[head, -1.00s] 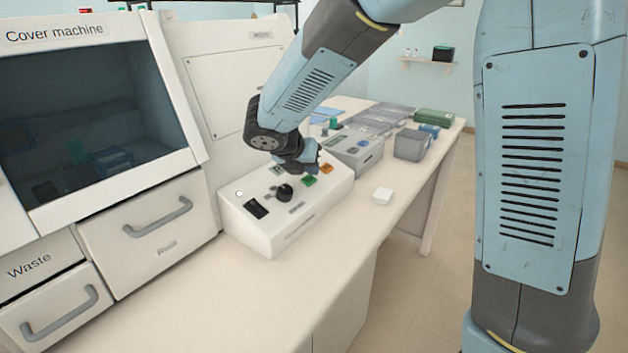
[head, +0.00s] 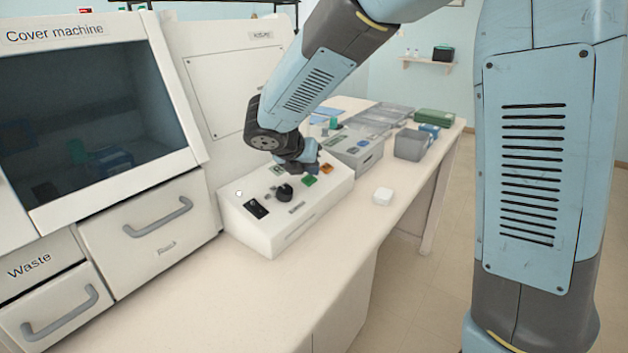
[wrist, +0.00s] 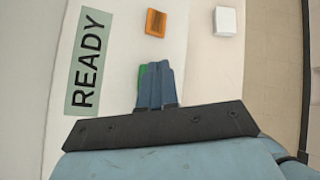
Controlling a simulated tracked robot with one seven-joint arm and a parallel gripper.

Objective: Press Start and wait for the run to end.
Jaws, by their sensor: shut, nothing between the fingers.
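The white control box (head: 268,235) stands on the bench in front of the tall white machine. On its sloped top are a green button (head: 309,181), an orange button (head: 327,168), a black knob (head: 284,193) and a black switch (head: 256,208). In the wrist view a display (wrist: 88,62) reads READY. My gripper (wrist: 155,68) is shut and empty, over the green button (wrist: 142,78), whose left edge shows beside the fingers. I cannot tell whether the fingertips touch it. The orange button (wrist: 156,23) lies beyond the fingertips.
A small white block (head: 383,196) lies on the bench right of the box. A second grey control box (head: 356,150), a grey bin (head: 411,145) and trays stand farther back. The Cover machine (head: 95,110) is at left. The front bench stretch is clear.

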